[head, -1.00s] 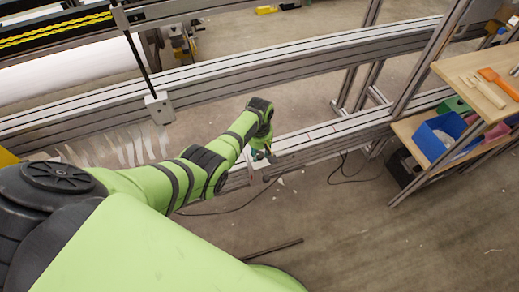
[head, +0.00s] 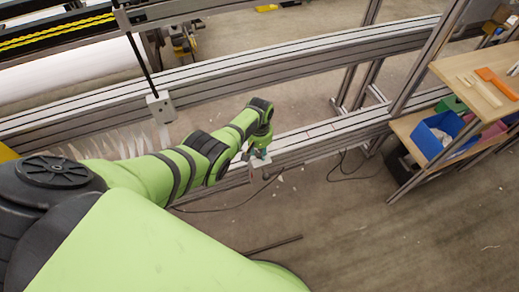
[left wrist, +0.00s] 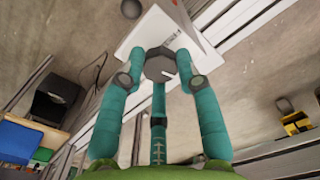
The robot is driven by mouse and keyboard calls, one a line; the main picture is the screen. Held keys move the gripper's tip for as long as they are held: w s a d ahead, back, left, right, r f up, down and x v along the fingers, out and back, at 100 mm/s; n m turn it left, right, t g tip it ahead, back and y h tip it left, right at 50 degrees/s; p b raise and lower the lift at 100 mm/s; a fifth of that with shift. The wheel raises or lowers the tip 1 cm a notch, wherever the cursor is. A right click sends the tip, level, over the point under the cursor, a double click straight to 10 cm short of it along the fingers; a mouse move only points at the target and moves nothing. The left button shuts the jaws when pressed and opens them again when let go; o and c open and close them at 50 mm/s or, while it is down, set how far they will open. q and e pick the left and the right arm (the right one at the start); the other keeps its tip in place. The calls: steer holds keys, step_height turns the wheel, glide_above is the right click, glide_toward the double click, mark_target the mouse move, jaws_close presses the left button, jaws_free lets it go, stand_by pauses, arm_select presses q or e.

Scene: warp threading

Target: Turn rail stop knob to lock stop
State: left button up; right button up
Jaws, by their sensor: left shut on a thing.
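In the left wrist view the rail stop knob (left wrist: 159,64) is dark grey with a faceted outline and a light mark on its face. It sits on a white stop plate (left wrist: 150,26) next to the pale rail. My left gripper (left wrist: 161,76) has teal fingers closed around the knob, touching its sides. In the head view my left gripper (head: 257,156) is at the lower rail (head: 320,132), over the light stop plate (head: 259,162). The knob is hidden there by the hand. My right gripper is out of view.
A long upper rail (head: 290,60) crosses behind my arm. A grey block (head: 160,106) hangs on a dark rod to the left. A shelf at right holds a blue bin (head: 437,134) and an orange tool (head: 497,82). The floor in front of the rail is mostly clear.

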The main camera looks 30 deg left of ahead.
mark_target(259, 153)
arm_select(q)
steer(key=shift+m, duration=1)
steer(key=o, duration=1.1)
steer(key=shift+o, duration=0.2)
steer(key=shift+w, duration=0.1)
steer(key=shift+r, duration=0.75)
step_height(259, 153, up, 10)
steer(key=shift+r, duration=0.25)
